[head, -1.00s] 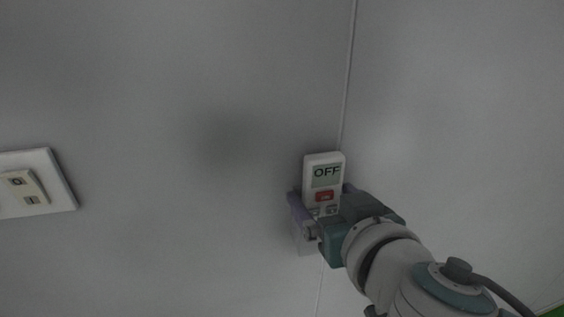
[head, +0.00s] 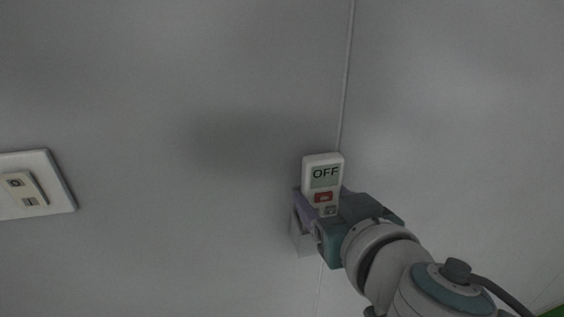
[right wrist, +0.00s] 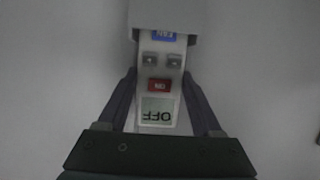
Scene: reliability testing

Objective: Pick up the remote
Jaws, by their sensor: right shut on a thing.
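The remote (head: 322,180) is white, with a screen reading OFF and a red button below it. It is upright at the grey wall, its lower part in a pale holder (head: 301,240). My right gripper (head: 322,202) is shut on the remote, one purple finger on each side. The right wrist view shows the remote (right wrist: 160,86) upside down between the two fingers (right wrist: 158,88), with grey buttons and a blue FAN button near the holder (right wrist: 168,14). The holder partly hides the remote's lower end. My left gripper is not in view.
A white wall switch plate (head: 62,190) is on the wall at the far left. A thin vertical seam runs down the wall behind the remote. The wall between the plate and the remote is bare.

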